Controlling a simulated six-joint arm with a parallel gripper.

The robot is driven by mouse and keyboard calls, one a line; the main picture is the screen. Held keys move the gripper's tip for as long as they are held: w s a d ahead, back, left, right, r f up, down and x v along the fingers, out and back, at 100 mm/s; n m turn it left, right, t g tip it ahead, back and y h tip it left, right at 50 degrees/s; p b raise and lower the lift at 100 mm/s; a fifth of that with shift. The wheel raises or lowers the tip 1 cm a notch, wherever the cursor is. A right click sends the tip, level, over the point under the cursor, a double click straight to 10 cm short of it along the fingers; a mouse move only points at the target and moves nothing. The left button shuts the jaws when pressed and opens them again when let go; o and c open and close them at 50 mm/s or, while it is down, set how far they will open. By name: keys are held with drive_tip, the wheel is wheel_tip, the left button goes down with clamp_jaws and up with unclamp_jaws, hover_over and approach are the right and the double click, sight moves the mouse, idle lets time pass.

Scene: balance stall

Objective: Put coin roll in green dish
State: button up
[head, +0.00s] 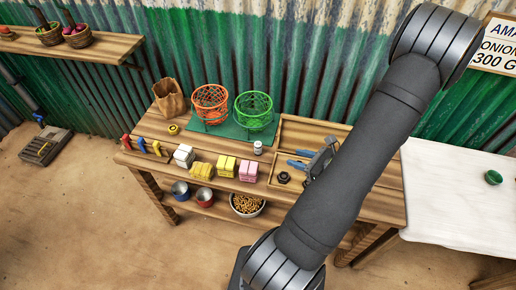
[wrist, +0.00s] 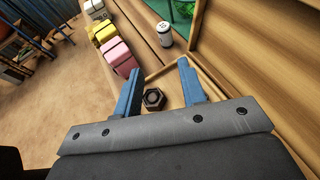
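A small green bowl (head: 493,177) sits on the white-covered table at right. I cannot tell which of these two is the green dish. My gripper (wrist: 159,68) is open and empty, with blue fingers spread. In the head view my gripper (head: 295,158) is over the shallow wooden tray.
A dark hexagonal piece (wrist: 153,99) lies in the tray (head: 315,124), seen between my fingers. An orange wire basket (head: 210,104) stands beside the green one. White, yellow and pink bundles (head: 226,166) line the table's front. A paper bag (head: 169,98) stands at back left.

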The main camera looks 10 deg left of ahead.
approach(261, 146)
drive_tip(key=shift+m, duration=0.3)
drive_tip(key=x, duration=1)
drive_tip(key=shift+f, duration=0.15)
drive_tip(key=shift+c, duration=0.3)
drive_tip(key=shift+t, duration=0.3)
clamp_jaws()
